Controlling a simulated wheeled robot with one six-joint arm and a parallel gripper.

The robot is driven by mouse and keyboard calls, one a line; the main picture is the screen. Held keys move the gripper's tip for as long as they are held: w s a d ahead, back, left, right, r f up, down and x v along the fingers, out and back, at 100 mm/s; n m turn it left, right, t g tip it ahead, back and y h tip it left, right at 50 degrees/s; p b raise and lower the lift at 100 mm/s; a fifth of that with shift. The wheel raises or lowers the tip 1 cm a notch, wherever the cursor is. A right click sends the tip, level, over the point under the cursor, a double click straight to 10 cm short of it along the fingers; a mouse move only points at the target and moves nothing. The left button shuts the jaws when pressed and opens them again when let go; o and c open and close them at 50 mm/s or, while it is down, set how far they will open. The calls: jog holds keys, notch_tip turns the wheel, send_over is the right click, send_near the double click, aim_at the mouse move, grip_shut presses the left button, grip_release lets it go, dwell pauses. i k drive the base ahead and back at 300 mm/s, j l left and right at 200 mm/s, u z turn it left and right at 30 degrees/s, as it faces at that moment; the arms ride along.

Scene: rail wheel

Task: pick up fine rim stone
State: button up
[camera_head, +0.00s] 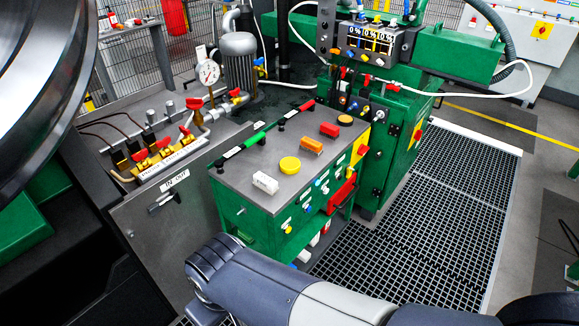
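Several small coloured pieces lie apart on the grey top of the green cabinet (246,173) in the middle of the view. No label shows which one is the fine rim stone. My arm reaches in from the lower right, in front of and below the cabinet. My gripper does not show, so its fingers and any contents are hidden.
A green-handled bar (252,141) lies along the cabinet's back left edge. Left of it stand a pressure gauge (208,72) and brass valves (162,158). A green control column (398,125) rises behind. A large metal wheel (40,85) fills the upper left. Floor grating (450,200) lies right.

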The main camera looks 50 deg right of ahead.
aim_at(265, 183)
jog(key=i+l+z, duration=0.2)
jog(key=l, duration=0.2)
jog(key=l+z, duration=0.2)
jog(key=l, duration=0.25)
jog(key=i+l+z, duration=0.2)
jog(key=l, duration=0.15)
